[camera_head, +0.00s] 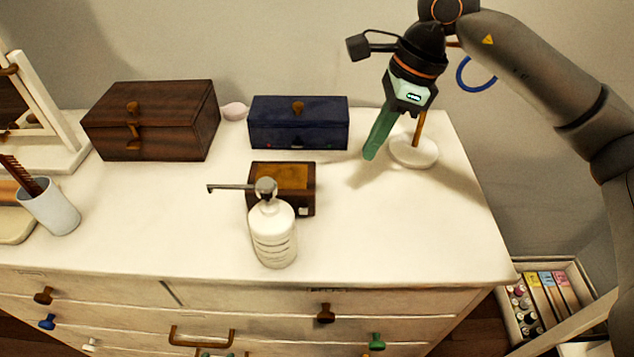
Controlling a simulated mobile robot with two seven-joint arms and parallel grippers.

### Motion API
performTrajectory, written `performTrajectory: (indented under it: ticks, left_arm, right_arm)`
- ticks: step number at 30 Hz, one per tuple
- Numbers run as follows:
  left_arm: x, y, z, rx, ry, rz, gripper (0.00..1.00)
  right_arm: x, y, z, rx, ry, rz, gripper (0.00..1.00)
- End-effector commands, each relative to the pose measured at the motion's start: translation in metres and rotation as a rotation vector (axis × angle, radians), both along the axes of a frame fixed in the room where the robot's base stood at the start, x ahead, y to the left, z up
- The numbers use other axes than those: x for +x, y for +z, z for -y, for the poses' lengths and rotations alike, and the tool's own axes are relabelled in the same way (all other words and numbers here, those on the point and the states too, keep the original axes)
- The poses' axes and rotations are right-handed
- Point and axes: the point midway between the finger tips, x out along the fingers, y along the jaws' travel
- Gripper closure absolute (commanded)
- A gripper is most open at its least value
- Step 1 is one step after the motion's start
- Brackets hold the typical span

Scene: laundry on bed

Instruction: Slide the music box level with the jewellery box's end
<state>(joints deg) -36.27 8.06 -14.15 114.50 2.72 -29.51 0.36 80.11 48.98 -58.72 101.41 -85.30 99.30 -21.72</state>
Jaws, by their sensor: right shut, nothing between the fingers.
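A small dark brown box with an amber top (297,173), probably the music box, sits mid-dresser. A white pump bottle in front hides part of it. A navy box with a gold clasp (322,127) stands behind it, and a larger dark wooden box with a gold clasp (172,125) stands at the back left. I cannot tell for sure which of these two is the jewellery box. My right gripper (371,154), with green fingers, is shut and empty just right of the navy box, pointing down near the dresser top. My left gripper is out of view.
The white pump bottle (274,238) stands near the front, its spout pointing left. A white dish with a gold stem (414,153) is right of my right gripper. A cup with a comb (52,209) stands at the left. The dresser top (410,230) is clear at front right.

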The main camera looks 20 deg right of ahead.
Motion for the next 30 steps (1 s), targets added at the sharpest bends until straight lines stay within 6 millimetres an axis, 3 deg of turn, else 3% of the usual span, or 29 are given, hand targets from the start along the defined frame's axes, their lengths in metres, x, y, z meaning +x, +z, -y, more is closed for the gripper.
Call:
performTrajectory:
  ticks: [1, 8, 11, 22, 30]
  left_arm:
    - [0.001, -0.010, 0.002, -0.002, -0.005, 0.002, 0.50]
    - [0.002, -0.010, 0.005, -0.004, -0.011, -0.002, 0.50]
    - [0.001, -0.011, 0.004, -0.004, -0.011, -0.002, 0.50]
    - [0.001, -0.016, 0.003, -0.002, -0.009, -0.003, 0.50]
    - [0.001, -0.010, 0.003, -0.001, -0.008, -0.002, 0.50]
  right_arm:
    - [0.000, -0.011, 0.000, 0.000, 0.000, 0.002, 1.00]
    - [0.000, -0.022, -0.003, 0.001, 0.001, 0.001, 1.00]
    - [0.001, -0.036, -0.007, 0.001, 0.002, -0.001, 1.00]
    - [0.007, -0.110, -0.029, 0.003, 0.003, -0.002, 1.00]
    - [0.017, -0.109, -0.062, 0.003, 0.003, 0.002, 1.00]
